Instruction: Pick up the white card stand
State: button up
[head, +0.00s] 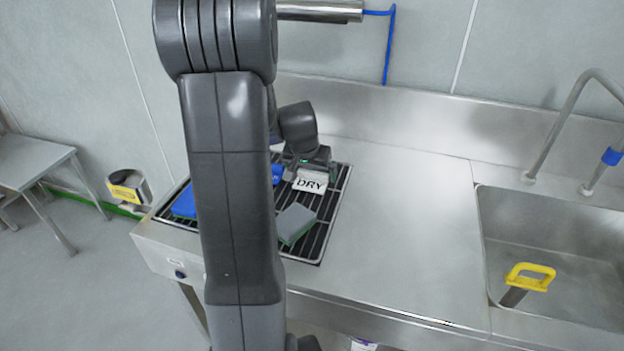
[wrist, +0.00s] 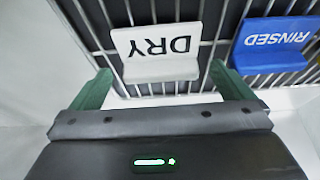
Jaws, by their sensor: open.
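In the wrist view the white card stand (wrist: 158,52) appears upside down, just beyond and between the two green fingers. My gripper (wrist: 163,85) is open, with one finger to each side of the stand and nothing held. In the head view my gripper (head: 306,165) is right behind the stand, partly hidden by my arm. I cannot tell whether the fingers touch the stand.
A blue RINSED card stand (wrist: 274,44) is close beside the right finger. On the rack (head: 330,215) are a grey-green block (head: 297,223) and a blue item (head: 184,203). A sink (head: 560,275) with a yellow-handled tool (head: 530,277) is at right. The counter (head: 405,230) between is clear.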

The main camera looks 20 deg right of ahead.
jog(key=shift+x, duration=0.85)
jog(key=c, duration=0.9)
jog(key=shift+r, duration=0.1)
